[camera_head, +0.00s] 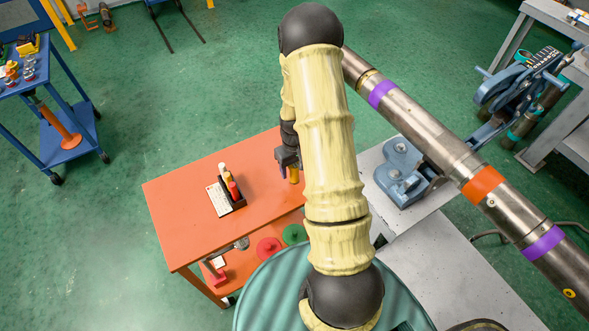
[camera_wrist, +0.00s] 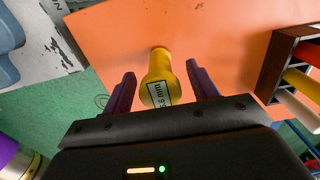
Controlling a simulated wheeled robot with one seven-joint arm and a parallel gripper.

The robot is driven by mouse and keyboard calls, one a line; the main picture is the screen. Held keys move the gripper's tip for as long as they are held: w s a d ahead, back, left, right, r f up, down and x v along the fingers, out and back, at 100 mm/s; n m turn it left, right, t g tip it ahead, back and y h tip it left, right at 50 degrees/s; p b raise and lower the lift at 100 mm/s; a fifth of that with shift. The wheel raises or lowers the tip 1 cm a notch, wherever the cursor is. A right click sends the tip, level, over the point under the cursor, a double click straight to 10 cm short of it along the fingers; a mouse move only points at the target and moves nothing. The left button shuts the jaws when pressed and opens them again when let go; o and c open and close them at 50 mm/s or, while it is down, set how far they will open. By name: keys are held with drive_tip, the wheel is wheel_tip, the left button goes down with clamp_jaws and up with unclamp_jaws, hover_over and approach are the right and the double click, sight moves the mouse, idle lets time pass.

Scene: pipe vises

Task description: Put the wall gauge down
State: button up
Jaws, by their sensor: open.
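The wall gauge is a yellow, round-bodied piece with a white label ending in "6 mm". In the wrist view the wall gauge (camera_wrist: 158,70) sits between my gripper's two purple fingers, with a visible gap on each side. Behind it is the orange cart top (camera_wrist: 215,35). In the head view the wall gauge (camera_head: 294,176) shows at the right part of the orange cart top (camera_head: 180,195), just below my gripper (camera_head: 286,168). My gripper is open around it. Whether its far end touches the cart is hard to see.
A dark rack (camera_head: 236,202) with red, yellow and white handled pieces and a white card (camera_head: 218,199) stand left of my gripper. A blue-grey vise (camera_head: 403,172) is on the grey bench to the right. A long banded pipe (camera_head: 430,140) runs diagonally past my arm. The cart's front-left is clear.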

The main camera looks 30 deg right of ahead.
wheel_tip(320, 180, up, 11)
drive_tip(key=shift+f+b, duration=0.1)
drive_tip(key=shift+b, duration=0.55)
drive_tip(key=s+a+r+t, duration=0.2)
drive_tip(key=s+a+r, duration=0.7)
drive_tip(key=s+a, duration=0.3)
drive_tip(key=shift+s+a+r+t, duration=0.25)
drive_tip(key=shift+a+r+t, duration=0.1)
drive_tip(key=shift+a, duration=0.45)
